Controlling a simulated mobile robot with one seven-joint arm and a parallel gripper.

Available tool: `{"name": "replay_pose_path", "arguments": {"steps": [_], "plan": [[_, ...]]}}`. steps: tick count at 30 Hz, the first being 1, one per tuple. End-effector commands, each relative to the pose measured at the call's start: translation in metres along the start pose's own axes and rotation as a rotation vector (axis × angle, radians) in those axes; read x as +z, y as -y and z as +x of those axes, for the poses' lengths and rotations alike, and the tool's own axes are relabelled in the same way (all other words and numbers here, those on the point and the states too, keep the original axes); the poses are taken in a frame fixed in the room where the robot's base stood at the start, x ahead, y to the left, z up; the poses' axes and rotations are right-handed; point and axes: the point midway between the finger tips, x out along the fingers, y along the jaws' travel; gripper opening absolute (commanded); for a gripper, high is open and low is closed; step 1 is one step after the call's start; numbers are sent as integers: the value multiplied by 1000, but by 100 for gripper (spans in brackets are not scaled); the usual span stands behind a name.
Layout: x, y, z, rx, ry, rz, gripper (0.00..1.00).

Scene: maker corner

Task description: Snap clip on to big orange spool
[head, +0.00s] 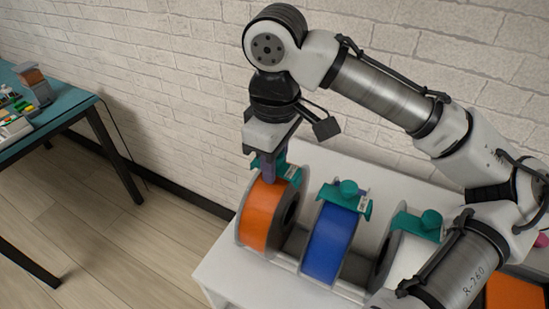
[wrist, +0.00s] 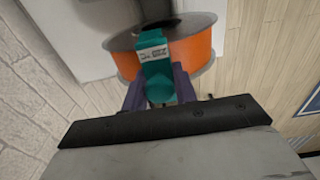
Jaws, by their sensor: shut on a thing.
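The big orange spool (head: 261,214) stands upright on the white surface, at the left end of a row of spools. It also shows in the wrist view (wrist: 200,50). A teal clip with a white label (head: 292,173) is at the top rim of the orange spool. In the wrist view the clip (wrist: 157,72) lies over the spool's rim between my purple fingers. My gripper (head: 267,168) points down and is shut on the clip. I cannot tell whether the clip is fully seated on the rim, as the fingers hide part of it.
A blue spool (head: 330,243) with a teal clip (head: 345,195) stands just right of the orange one. Another teal clip (head: 417,226) sits on a spool further right, partly behind my arm. A brick wall (head: 150,60) rises behind. A teal-topped table (head: 62,105) stands left across open floor.

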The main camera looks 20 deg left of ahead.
Motion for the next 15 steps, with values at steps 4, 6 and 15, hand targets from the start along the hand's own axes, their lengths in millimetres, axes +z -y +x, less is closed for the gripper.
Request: {"name": "replay_pose_path", "arguments": {"steps": [4,6,15], "plan": [[2,5,14,-22,20,-11,7],[2,5,16,-22,20,-11,7],[2,5,23,-22,19,-10,7]]}}
